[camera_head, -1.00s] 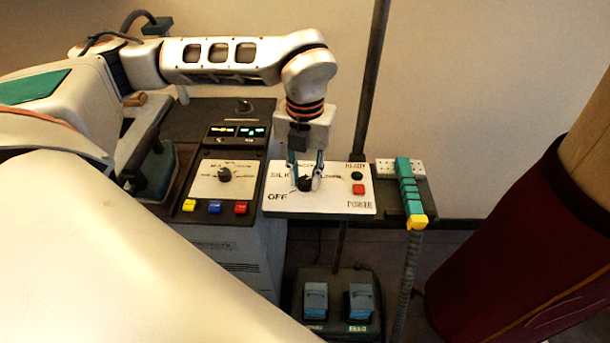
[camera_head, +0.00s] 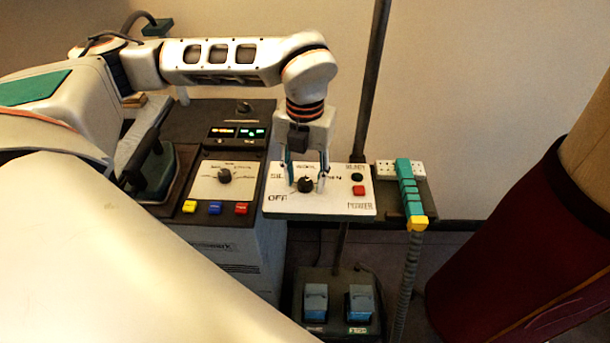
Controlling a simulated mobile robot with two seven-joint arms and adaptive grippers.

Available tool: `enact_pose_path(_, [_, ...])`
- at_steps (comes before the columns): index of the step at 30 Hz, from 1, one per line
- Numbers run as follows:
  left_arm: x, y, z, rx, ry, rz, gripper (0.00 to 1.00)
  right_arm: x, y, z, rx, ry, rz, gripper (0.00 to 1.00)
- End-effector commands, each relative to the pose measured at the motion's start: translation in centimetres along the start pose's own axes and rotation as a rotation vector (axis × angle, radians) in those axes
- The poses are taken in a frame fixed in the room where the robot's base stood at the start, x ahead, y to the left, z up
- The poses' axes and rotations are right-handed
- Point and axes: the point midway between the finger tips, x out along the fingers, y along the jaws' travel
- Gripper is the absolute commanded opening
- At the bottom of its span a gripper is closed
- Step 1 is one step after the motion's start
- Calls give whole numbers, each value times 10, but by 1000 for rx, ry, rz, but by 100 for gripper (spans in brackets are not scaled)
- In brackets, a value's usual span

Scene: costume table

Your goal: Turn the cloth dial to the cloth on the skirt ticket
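The cloth dial is a small black knob (camera_head: 305,185) on a white panel (camera_head: 345,207). The panel has words around the knob; "OFF" reads at its lower left, and the others are partly hidden or hard to read. My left gripper (camera_head: 305,188) points down over the panel, with one finger on each side of the knob. The fingers are spread, with gaps between them and the knob. I cannot tell the knob's exact pointing. My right gripper is out of view. No skirt ticket can be made out.
A second dial (camera_head: 224,176) with coloured buttons is on the machine to the left. A teal-and-yellow rod (camera_head: 410,190) stands right. Two blue pedals lie below. A dark red garment form (camera_head: 530,245) stands far right.

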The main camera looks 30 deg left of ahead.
Motion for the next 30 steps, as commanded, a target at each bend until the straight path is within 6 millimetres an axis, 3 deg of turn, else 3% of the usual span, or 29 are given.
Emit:
enact_pose_path(5, [-15,-1,1,-1,-4,-2,39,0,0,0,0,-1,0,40])
enact_pose_path(18, [-98,0,1,0,-4,-2,39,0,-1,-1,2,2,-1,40])
enact_pose_path(24, [-117,0,0,0,-1,0,39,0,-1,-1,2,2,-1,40])
enact_pose_path(30, [-120,0,0,1,0,0,39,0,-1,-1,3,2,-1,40])
